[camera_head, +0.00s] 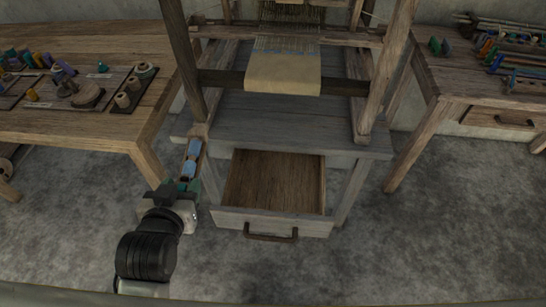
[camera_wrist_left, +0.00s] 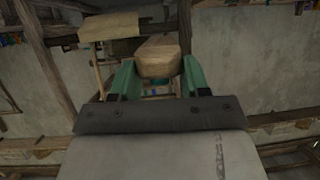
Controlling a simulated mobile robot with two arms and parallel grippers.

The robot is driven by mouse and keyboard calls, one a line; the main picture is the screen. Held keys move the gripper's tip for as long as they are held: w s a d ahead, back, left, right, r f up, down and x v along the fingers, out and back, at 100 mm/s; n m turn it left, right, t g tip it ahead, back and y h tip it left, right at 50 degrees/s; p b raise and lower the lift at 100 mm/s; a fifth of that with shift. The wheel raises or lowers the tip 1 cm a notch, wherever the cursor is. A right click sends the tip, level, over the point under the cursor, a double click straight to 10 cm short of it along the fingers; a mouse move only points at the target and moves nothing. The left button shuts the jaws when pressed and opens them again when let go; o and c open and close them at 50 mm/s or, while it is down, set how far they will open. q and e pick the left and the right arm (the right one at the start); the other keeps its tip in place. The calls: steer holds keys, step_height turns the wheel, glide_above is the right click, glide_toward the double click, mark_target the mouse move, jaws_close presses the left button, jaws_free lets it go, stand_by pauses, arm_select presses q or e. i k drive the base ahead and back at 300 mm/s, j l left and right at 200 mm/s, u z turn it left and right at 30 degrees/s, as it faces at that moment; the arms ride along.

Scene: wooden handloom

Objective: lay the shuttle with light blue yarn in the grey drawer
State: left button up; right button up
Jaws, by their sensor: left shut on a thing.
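The wooden shuttle with light blue yarn (camera_head: 190,158) is held in my left gripper (camera_head: 186,184), just left of the loom's grey base. In the left wrist view, the shuttle's wooden end (camera_wrist_left: 159,58) sits between the two green fingers of my left gripper (camera_wrist_left: 156,80). The grey drawer (camera_head: 272,219) is pulled open below the loom, with a dark handle on its front. Its bare wooden floor looks empty. The held shuttle is left of the drawer, outside it. My right gripper is not in view.
The grey loom base (camera_head: 290,130) stands above the back of the drawer. A left table (camera_head: 100,128) carries trays with spools and yarn. A right table (camera_head: 440,75) holds coloured tools. The floor in front of the drawer is clear.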

mark_target(274, 208)
steer(key=i+j, duration=0.1)
steer(key=j, duration=0.5)
steer(key=i+j+z, duration=0.15)
steer(key=j, duration=0.45)
steer(key=i+j, duration=0.1)
steer(key=j, duration=0.5)
steer(key=i+z, duration=0.15)
steer(key=z, duration=1.05)
steer(key=i, duration=0.35)
